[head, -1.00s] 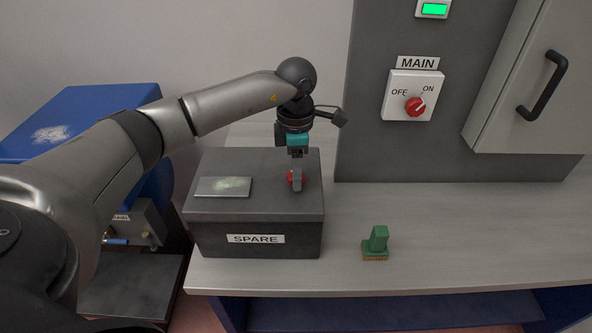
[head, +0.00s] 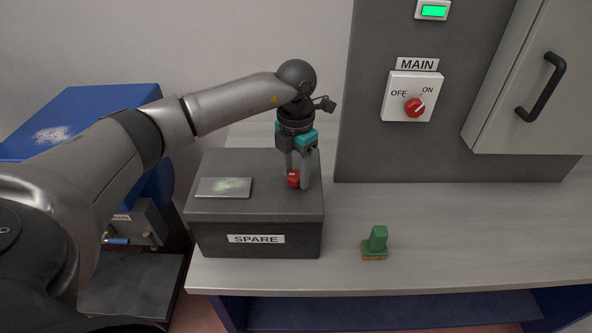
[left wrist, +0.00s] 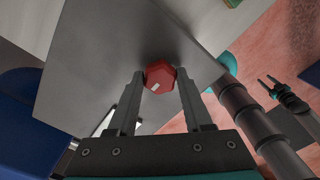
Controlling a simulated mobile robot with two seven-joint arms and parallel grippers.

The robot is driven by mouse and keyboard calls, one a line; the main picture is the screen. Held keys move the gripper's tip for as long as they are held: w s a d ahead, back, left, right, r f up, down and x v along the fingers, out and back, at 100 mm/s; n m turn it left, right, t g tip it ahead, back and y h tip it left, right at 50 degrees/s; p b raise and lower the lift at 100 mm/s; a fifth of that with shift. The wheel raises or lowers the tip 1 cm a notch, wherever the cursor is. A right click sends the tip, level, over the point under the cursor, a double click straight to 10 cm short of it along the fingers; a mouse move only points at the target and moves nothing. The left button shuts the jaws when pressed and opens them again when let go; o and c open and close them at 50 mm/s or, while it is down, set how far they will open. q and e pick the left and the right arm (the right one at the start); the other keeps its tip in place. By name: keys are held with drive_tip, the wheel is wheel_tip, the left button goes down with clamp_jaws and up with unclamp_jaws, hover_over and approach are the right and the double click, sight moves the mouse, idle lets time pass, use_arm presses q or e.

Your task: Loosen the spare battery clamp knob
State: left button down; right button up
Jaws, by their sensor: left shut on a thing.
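The spare battery (head: 254,207) is a dark grey box labelled SPARE on the bench. Its red clamp knob (head: 293,179) sits on the right part of the top. My left gripper (head: 298,182) points down at the knob, with its fingers on either side, shut on it. In the left wrist view the red knob (left wrist: 159,75) lies between the fingertips of my left gripper (left wrist: 160,80), with a small white mark on its face. In the left wrist view, part of my other arm shows at the right, its gripper (left wrist: 268,82) with its fingers apart.
A grey metal plate (head: 223,188) lies on the battery's top left. A green block-like object (head: 376,243) stands on the bench (head: 460,225) to the right. Behind are the MAIN switch (head: 413,97) and a cabinet door with a black handle (head: 542,86). The bench's right side is clear.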

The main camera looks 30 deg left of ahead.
sight(296, 175)
use_arm(q)
drive_tip(key=shift+s+f, duration=0.1)
drive_tip(key=shift+f, duration=0.05)
idle(0.3)
drive_tip(key=shift+c, duration=1.5)
unclamp_jaws()
wheel_tip(296, 175, up, 15)
drive_tip(key=shift+r+b, duration=0.2)
drive_tip(key=shift+b, duration=0.25)
